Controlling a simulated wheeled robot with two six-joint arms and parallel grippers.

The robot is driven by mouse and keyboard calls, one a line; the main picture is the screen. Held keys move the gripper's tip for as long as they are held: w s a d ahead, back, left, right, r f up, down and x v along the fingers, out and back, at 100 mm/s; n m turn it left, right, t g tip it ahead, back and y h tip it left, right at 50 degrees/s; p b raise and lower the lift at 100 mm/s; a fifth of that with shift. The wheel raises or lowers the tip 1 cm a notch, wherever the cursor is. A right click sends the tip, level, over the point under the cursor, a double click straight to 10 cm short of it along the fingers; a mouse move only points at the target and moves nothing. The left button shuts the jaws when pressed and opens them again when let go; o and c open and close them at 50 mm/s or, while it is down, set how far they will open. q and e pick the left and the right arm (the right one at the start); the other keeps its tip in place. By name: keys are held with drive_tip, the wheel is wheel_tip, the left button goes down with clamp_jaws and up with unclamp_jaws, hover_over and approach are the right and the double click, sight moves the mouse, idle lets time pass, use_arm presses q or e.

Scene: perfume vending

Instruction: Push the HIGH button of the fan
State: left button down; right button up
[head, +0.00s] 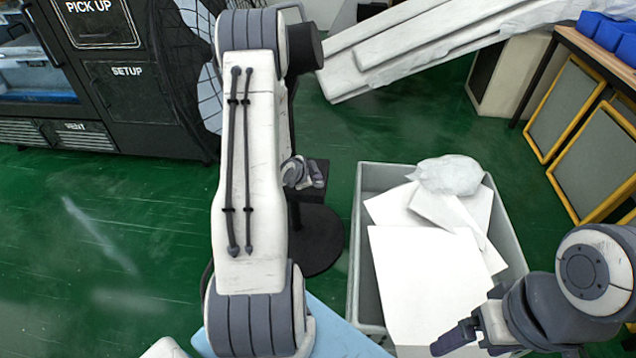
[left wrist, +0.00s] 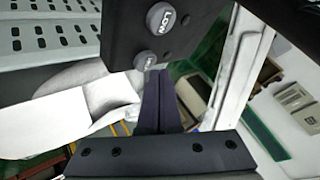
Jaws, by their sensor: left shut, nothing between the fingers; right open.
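The fan's wire cage (head: 206,75) and round black base (head: 322,240) show partly behind my left arm in the head view. My right gripper (head: 468,322) is open and empty at the lower right.
A grey bin (head: 355,270) with white sheets and a plastic bag stands right of the fan base. A black vending cabinet (head: 130,95) is at the left. White beams (head: 420,45) lie behind. Green floor is clear at the left.

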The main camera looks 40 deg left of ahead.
use_arm(q)
drive_tip(key=shift+f, duration=0.25)
drive_tip(key=shift+f+b, duration=0.5)
idle(0.5)
drive_tip(key=shift+r, duration=0.2)
drive_tip(key=shift+r+p, duration=0.7)
drive_tip(key=shift+p, duration=0.05)
drive_tip(key=shift+r, duration=0.1)
wheel_tip(320, 180, up, 5)
drive_tip(key=p, duration=0.4)
idle(0.7)
drive_tip(key=shift+w, duration=0.1)
